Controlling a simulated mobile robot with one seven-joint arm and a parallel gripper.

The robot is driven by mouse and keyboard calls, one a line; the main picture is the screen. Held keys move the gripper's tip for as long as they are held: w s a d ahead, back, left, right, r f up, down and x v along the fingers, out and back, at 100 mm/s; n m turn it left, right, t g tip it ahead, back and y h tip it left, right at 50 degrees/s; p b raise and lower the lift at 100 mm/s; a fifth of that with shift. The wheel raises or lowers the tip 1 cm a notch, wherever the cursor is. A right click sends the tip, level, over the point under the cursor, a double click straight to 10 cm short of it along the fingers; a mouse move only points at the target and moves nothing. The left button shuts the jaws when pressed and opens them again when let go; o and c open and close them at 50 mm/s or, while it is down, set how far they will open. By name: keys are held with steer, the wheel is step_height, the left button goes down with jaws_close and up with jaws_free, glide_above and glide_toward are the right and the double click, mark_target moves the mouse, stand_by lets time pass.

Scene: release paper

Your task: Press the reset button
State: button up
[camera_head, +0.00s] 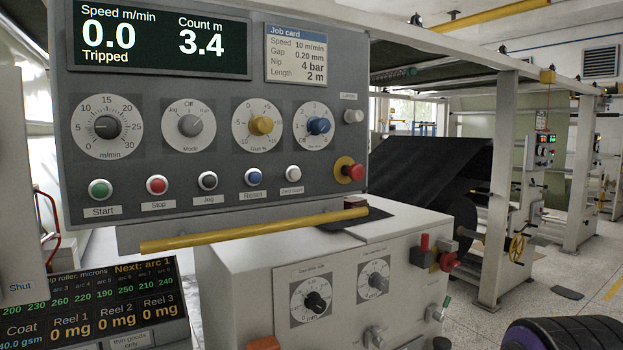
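The grey control panel (215,222) fills the upper left of the head view. Its lower row holds a green Start button (100,189), a red Stop button (157,185), a black Jog button (208,180), a blue button (253,176) and a white button (292,173). The label under the blue button is small and blurred; it seems to begin with "Re". The display (160,40) reads speed 0.0, "Tripped", and count 3.4 m. My gripper is not in view, and nothing covers the button row.
A red mushroom button on yellow (349,171) sits right of the row. A yellow bar (255,230) runs below the panel. A white cabinet with dials (240,290) stands beneath, and a lower screen (100,300) is at left. A black web roll (430,175) is behind, right.

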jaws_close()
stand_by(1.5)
